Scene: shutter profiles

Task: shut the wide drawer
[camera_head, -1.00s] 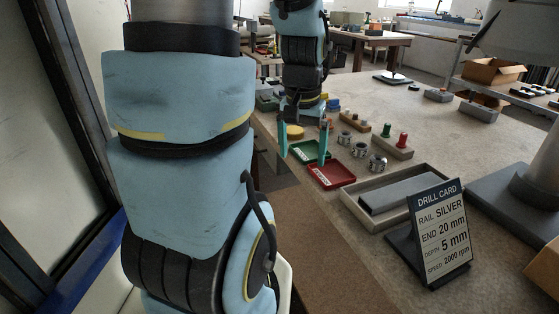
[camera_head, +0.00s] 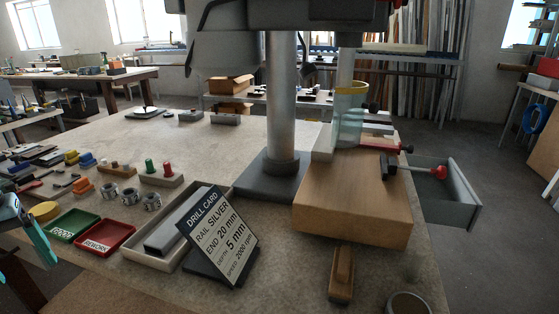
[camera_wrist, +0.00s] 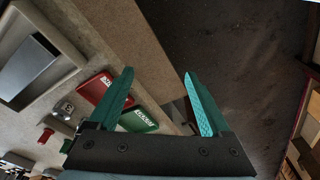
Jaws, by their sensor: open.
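A grey drawer (camera_head: 462,204) stands pulled out from the right side of the workbench, behind the wooden block, in the head view. Its outer front panel and part of its inside show; the rest is hidden by the bench top and the block. It is the only open drawer in view. My gripper shows in part at the left edge of the head view, far across the bench from the drawer. In the wrist view my gripper (camera_wrist: 157,82) is open and empty, with its teal fingers apart over the bench's front edge. The drawer is not in the wrist view.
A drill press column (camera_head: 281,110), a wooden block (camera_head: 350,205) and a drill card (camera_head: 218,232) stand on the bench (camera_head: 190,125). Red (camera_head: 105,237) and green (camera_head: 75,226) trays lie near my gripper. Open floor (camera_head: 500,265) lies right of the bench.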

